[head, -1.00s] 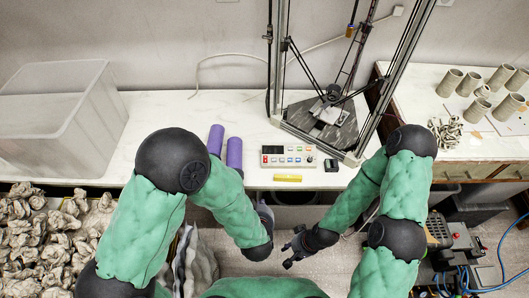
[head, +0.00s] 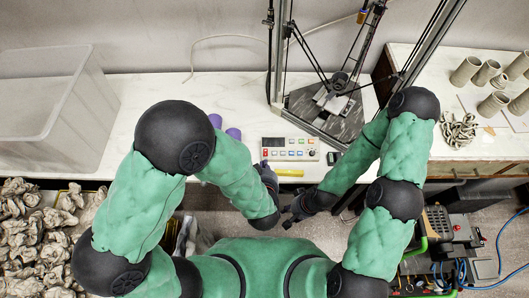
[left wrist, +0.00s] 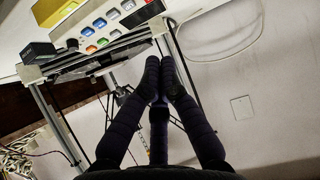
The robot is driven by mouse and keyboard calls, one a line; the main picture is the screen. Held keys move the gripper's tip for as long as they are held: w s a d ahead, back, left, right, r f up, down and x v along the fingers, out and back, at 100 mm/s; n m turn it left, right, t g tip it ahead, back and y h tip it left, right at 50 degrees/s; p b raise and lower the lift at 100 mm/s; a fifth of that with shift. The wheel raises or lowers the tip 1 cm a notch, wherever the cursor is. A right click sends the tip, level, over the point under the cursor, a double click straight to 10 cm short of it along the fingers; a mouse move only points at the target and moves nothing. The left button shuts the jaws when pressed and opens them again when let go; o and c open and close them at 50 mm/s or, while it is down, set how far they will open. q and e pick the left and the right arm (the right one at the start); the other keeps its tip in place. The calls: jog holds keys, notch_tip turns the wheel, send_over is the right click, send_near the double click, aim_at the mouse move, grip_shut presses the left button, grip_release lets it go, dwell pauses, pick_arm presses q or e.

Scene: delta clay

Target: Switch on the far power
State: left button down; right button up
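A white control panel (head: 308,150) with coloured buttons and a small display lies on the table at the foot of the delta machine. In the left wrist view the panel (left wrist: 76,27) is at the upper left, cut by the top edge. I cannot read any button's label. My left gripper (head: 266,172) is just in front of the panel, near its left end. In the left wrist view its dark fingertips (left wrist: 161,65) are together, with nothing seen between them. My right gripper (head: 291,216) is lower, short of the table's front edge; its fingers are too small and dark to judge.
The delta machine (head: 335,105) stands behind the panel. A yellow block (head: 291,173) and a small black box (head: 333,158) lie by the panel. Purple cylinders (head: 233,133) are to the left, partly hidden by my arm. A clear bin (head: 45,105) stands far left.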

pick_arm(q)
jog(key=b, duration=0.4)
send_over(265, 151)
jog(key=s, duration=0.4)
notch_tip(265, 151, down, 6)
jog(key=shift+w+a+f+b, duration=0.15)
jog(key=shift+f+b, duration=0.1)
jog(key=shift+f, duration=0.3)
jog(key=shift+w+f+b, duration=0.1)
jog(key=shift+f+b, duration=0.15)
jog(key=shift+f, duration=0.3)
jog(key=shift+w+f+b, duration=0.15)
jog(key=shift+f+b, duration=0.15)
jog(key=shift+f, duration=0.35)
jog(key=shift+f, duration=0.55)
jog(key=shift+r, duration=0.2)
